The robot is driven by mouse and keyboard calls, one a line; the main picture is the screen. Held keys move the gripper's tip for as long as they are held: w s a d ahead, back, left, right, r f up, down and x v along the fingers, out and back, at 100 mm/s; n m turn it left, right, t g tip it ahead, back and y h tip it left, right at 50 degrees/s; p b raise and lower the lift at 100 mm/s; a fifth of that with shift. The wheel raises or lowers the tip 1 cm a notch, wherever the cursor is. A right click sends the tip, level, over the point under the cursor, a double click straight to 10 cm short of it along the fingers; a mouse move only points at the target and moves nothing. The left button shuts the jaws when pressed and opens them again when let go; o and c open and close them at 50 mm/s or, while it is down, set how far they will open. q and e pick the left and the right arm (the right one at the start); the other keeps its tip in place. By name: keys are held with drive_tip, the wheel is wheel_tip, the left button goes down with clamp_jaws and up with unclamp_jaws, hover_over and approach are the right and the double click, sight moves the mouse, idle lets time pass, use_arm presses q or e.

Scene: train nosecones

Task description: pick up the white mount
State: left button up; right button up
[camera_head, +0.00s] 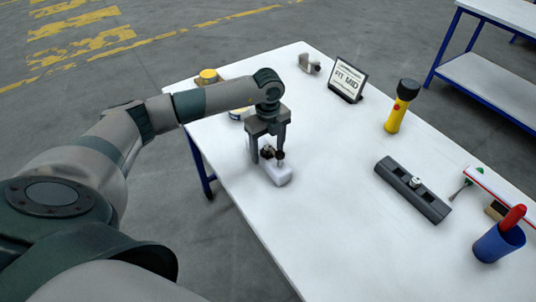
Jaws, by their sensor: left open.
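The white mount (279,175) is a small pale block with dark parts on top. It lies on the white table (330,215) near its left edge. My left gripper (267,155) points down right over the mount, with its fingers around or just above the dark parts; I cannot tell whether they touch it. The fingers are apart. The gripper hides part of the mount's far side. My right gripper is not in view.
A dark grey bar-shaped block (425,200), a yellow flashlight (397,112), a sign (347,80) and a blue cup (497,244) stand to the right. The table's middle is clear.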

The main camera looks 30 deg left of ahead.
use_arm(q)
drive_tip(key=shift+f, duration=1.05)
drive_tip(key=shift+r, duration=0.1)
drive_tip(key=c, duration=1.2)
